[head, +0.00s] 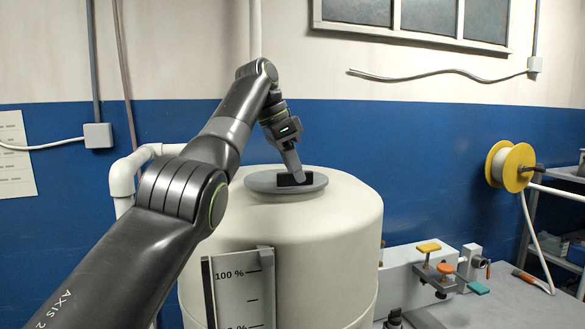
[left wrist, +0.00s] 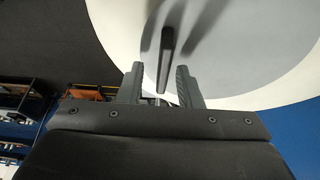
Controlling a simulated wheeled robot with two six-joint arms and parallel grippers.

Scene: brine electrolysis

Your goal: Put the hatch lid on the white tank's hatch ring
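The hatch lid (head: 262,184) is a flat grey disc with a black bar handle (head: 296,179). It lies level on the top of the white tank (head: 345,220). The hatch ring is hidden, and I cannot tell whether the lid sits squarely on it. My left gripper (head: 294,176) reaches down to the handle from above. In the left wrist view, the open fingers of my left gripper (left wrist: 160,84) stand on both sides of the handle (left wrist: 167,50), with gaps between. The grey lid (left wrist: 235,45) fills much of that view, with the white tank around it. My right gripper is not seen.
A white pipe (head: 122,180) bends beside the tank at the left. A level scale (head: 240,290) is on the tank's front. A bench fixture with coloured knobs (head: 437,270) stands at the right. A yellow cable reel (head: 518,167) hangs on the wall. Space above the tank's right side is clear.

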